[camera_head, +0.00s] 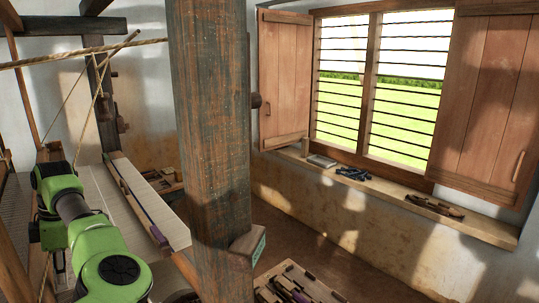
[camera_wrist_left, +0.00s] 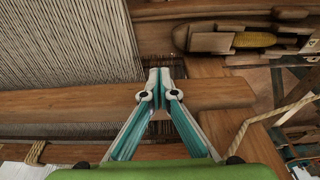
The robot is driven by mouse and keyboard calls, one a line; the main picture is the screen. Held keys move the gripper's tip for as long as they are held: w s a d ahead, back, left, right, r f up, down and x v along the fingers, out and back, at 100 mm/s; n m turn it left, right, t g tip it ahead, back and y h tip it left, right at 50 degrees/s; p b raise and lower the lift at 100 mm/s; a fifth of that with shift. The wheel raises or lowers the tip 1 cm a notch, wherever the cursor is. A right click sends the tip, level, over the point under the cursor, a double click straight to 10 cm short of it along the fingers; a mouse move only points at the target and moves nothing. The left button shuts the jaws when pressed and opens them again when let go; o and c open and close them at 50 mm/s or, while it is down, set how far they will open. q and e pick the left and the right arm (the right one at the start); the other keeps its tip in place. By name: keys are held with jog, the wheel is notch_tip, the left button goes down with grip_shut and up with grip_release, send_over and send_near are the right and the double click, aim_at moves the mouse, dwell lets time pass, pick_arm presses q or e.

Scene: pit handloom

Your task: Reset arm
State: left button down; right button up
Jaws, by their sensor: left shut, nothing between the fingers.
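My left gripper (camera_wrist_left: 160,78) is shut and empty in the left wrist view, its two teal-and-white fingers meeting at the tips. It shows over a wooden loom beam (camera_wrist_left: 70,103), next to the white warp threads (camera_wrist_left: 60,40); whether it touches the beam I cannot tell. In the head view my green left arm reaches in at the lower left among the loom's frame, and its fingers are not clear there. My right gripper is in neither view.
A thick wooden post (camera_head: 212,120) stands close in front. Ropes (camera_head: 85,53) cross the loom at the left. A wooden shuttle with a yellow bobbin (camera_wrist_left: 255,40) lies at the wrist view's upper right. A windowsill (camera_head: 390,190) holds small items; a wooden tray (camera_head: 318,287) sits low.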

pick_arm(q)
jog(key=shift+s+d+f+b, duration=0.15)
jog(key=shift+f+b, duration=1)
jog(key=shift+f, duration=1)
jog(key=shift+s+f+b, duration=0.1)
jog(key=shift+f+b, duration=1.05)
jog(key=shift+f, duration=1)
jog(key=shift+f+b, duration=0.75)
jog(key=shift+f, duration=0.45)
jog(key=shift+s+d, duration=0.1)
jog(key=shift+d, duration=0.05)
jog(key=shift+s+d+f, duration=0.1)
jog(key=shift+s+d, duration=0.45)
jog(key=shift+s, duration=0.05)
jog(key=shift+s+d+p, duration=0.4)
jog(key=shift+s+d, duration=0.5)
jog(key=shift+s, duration=0.2)
